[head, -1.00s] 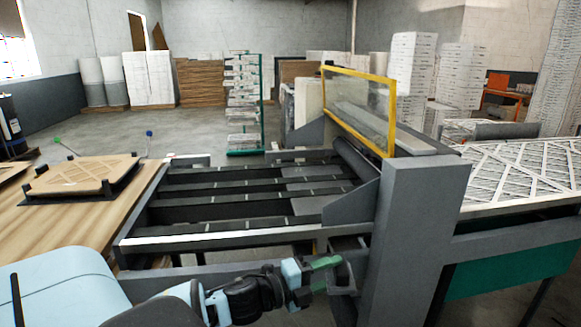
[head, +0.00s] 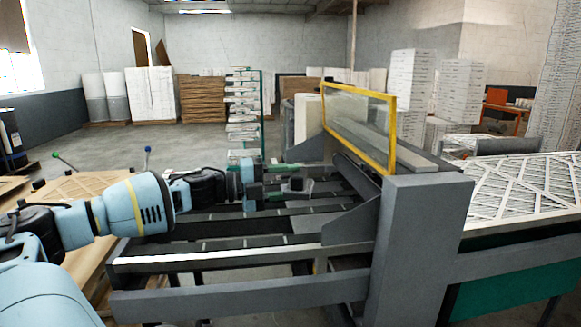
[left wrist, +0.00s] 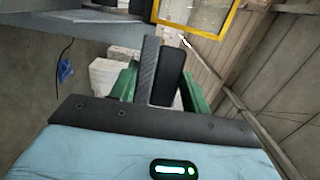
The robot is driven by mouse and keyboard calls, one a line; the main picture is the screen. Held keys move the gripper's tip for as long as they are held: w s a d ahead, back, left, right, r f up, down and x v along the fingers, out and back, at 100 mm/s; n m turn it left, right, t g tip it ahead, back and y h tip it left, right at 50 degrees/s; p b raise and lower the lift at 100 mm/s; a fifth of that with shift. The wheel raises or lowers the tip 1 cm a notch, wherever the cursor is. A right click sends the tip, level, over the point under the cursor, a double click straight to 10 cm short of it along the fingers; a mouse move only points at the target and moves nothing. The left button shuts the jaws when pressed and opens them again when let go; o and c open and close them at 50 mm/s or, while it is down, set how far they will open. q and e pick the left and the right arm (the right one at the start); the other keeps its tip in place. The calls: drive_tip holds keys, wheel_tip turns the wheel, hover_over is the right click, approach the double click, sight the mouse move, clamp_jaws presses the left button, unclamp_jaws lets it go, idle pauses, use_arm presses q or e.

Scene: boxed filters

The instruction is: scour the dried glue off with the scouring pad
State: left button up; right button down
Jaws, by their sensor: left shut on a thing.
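My left gripper (head: 279,183) reaches in from the left over the dark slatted bed (head: 220,215) of the machine. Its green fingers are shut on a dark grey and black block, which I take to be the scouring pad (head: 296,186). In the left wrist view the pad (left wrist: 168,78) sits between the green fingers (left wrist: 162,90), with a ribbed grey side and a smooth black side. I cannot tell whether the pad touches a bar. I cannot make out the dried glue; small pale marks show along the bars. My right gripper is not in view.
A yellow-framed clear guard (head: 391,135) and a thick grey post (head: 420,240) stand right of the bed. A wooden table (head: 90,260) with a brown framed filter (head: 85,188) is at left. White lattice filters (head: 525,190) lie at right. A green rack (head: 262,115) stands behind.

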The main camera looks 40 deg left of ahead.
use_arm(q)
drive_tip(key=shift+a+r, duration=0.6)
drive_tip(key=shift+r, duration=0.15)
drive_tip(key=shift+w+a+r, duration=0.1)
drive_tip(key=shift+w+r, duration=0.05)
drive_tip(key=shift+r, duration=0.15)
